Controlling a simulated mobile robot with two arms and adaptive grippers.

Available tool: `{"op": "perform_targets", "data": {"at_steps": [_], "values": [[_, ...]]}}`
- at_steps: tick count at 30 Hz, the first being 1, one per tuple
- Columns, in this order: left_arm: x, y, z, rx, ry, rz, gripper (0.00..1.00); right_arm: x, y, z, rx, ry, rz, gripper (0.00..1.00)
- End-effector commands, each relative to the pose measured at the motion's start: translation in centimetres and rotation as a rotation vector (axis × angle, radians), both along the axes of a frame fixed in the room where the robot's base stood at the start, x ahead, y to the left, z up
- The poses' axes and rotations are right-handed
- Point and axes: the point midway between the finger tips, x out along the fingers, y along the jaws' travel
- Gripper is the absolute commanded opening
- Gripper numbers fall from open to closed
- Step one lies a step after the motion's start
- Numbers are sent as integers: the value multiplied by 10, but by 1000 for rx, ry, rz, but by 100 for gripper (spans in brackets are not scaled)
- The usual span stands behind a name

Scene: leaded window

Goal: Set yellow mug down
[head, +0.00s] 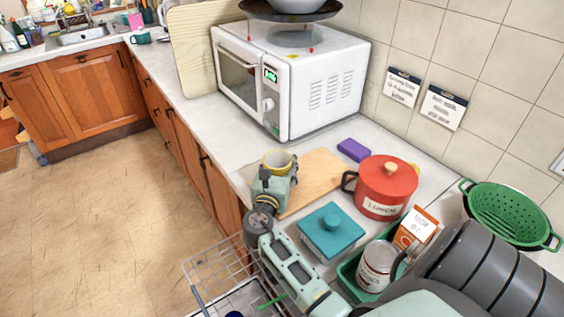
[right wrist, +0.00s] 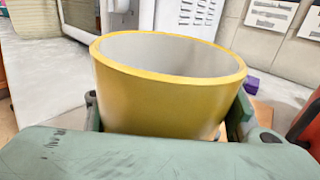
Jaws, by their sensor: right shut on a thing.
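The yellow mug (head: 278,159) is upright in my right gripper (head: 275,180), near the left end of the wooden board (head: 318,178) on the counter. In the right wrist view the yellow mug (right wrist: 165,90) fills the middle, with its pale inside and rim showing, between the fingers of my right gripper (right wrist: 170,128). The gripper is shut on it. The mug's base is hidden, so I cannot tell whether it touches anything. My left gripper is not in view.
A white microwave (head: 290,80) stands behind the board. A purple sponge (head: 354,150), a red pot (head: 385,187) and a teal lidded dish (head: 331,231) are close by. A wire rack (head: 215,268) is at the front. Some board surface is bare.

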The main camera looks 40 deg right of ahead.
Motion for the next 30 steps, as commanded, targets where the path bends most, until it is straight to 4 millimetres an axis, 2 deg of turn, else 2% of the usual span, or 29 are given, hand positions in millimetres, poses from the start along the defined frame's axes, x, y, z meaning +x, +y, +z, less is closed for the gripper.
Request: {"op": "perform_targets", "data": {"at_steps": [1, 12, 21, 26, 30], "values": [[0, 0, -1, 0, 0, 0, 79, -2, 1, -9, 9, 14, 0, 42], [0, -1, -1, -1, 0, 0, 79, -3, 2, -14, 14, 20, 0, 74], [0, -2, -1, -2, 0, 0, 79, -3, 3, -14, 16, 20, 1, 74], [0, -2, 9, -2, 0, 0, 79, -3, 3, 1, 18, 18, 1, 74], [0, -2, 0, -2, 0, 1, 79, -17, 24, -2, 15, 17, 3, 74]]}}
